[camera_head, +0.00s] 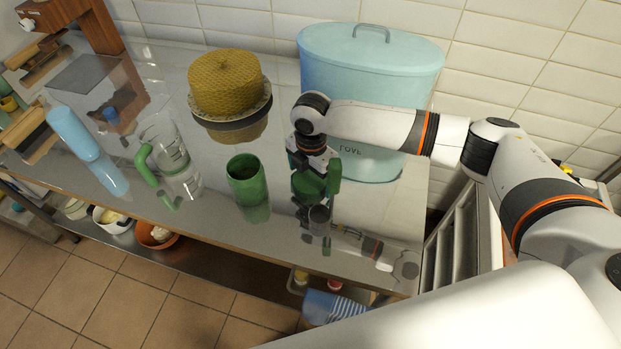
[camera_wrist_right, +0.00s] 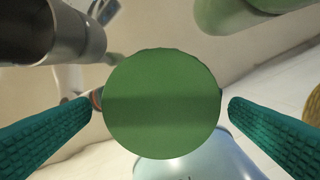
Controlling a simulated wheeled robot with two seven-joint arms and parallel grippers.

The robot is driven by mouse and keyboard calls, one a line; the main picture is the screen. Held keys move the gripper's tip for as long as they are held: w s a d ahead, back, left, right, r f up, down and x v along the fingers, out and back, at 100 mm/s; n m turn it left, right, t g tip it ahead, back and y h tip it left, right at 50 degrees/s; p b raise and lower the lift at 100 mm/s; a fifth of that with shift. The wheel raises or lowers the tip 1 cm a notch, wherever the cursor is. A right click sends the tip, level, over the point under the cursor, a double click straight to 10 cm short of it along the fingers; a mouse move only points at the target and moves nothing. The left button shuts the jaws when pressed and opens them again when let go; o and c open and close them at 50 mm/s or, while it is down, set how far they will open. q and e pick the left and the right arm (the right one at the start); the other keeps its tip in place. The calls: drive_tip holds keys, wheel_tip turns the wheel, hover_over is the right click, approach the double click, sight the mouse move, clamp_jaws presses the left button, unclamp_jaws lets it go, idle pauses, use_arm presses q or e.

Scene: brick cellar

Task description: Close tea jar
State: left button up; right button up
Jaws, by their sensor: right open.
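The green tea jar (camera_head: 246,181) stands upright on the shiny metal table in the head view, with its top open. My right gripper (camera_head: 316,190) is to the right of the jar, pointing down at the table, with its teal fingers apart. In the right wrist view a round green lid (camera_wrist_right: 162,104) lies between the open fingers of this gripper (camera_wrist_right: 160,104). A small gap shows at the right finger; I cannot tell whether the left finger touches the lid. My left gripper is not in view.
A blue bin (camera_head: 365,65) stands behind my right arm. A yellow cake (camera_head: 225,82) on a stand is behind the jar. A glass pitcher (camera_head: 164,150) with a green handle and a light blue bottle (camera_head: 72,132) stand to the left. The table's front edge is close to the jar.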

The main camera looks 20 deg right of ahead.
sight(311, 179)
drive_tip(key=shift+f, duration=0.15)
drive_tip(key=c, duration=1)
drive_tip(key=shift+c, duration=0.2)
wheel_tip(311, 179, up, 10)
drive_tip(key=b, duration=0.1)
